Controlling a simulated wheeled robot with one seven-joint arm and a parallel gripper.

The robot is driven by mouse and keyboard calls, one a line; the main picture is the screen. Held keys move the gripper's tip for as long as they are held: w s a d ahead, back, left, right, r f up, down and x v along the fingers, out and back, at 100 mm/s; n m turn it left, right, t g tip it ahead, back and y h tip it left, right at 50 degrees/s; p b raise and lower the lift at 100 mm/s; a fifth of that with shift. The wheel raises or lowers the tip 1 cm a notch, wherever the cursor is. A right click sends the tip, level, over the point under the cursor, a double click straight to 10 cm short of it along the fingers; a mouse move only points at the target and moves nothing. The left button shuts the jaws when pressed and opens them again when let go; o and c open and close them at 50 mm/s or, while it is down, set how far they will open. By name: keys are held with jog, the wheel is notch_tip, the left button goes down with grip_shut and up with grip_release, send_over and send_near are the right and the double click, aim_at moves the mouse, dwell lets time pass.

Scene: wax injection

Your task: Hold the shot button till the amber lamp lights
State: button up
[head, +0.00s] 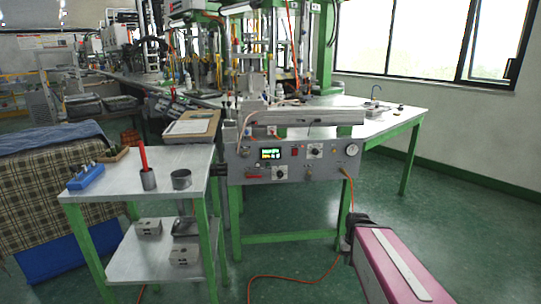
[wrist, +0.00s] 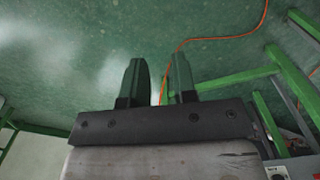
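The injection machine's grey control panel (head: 290,165) faces me in the middle of the head view, with a lit green display (head: 270,154), a red switch (head: 295,153), dark knobs and a round gauge (head: 352,150). The controls are too small to tell which is the shot button, and I cannot make out a lit amber lamp. In the wrist view my gripper (wrist: 159,82) has its two dark fingers apart with nothing between them, above the green floor. In the head view my arm is low at the right, in front of and below the panel; the fingers cannot be made out there.
A white side table (head: 120,178) left of the panel holds a red stick in a grey cup (head: 148,180), a metal can (head: 181,179) and a blue block (head: 86,177). An orange hose (head: 290,277) lies on the floor. Green table legs stand nearby; floor at right is clear.

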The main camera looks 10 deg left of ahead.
grip_shut()
dwell(1.5)
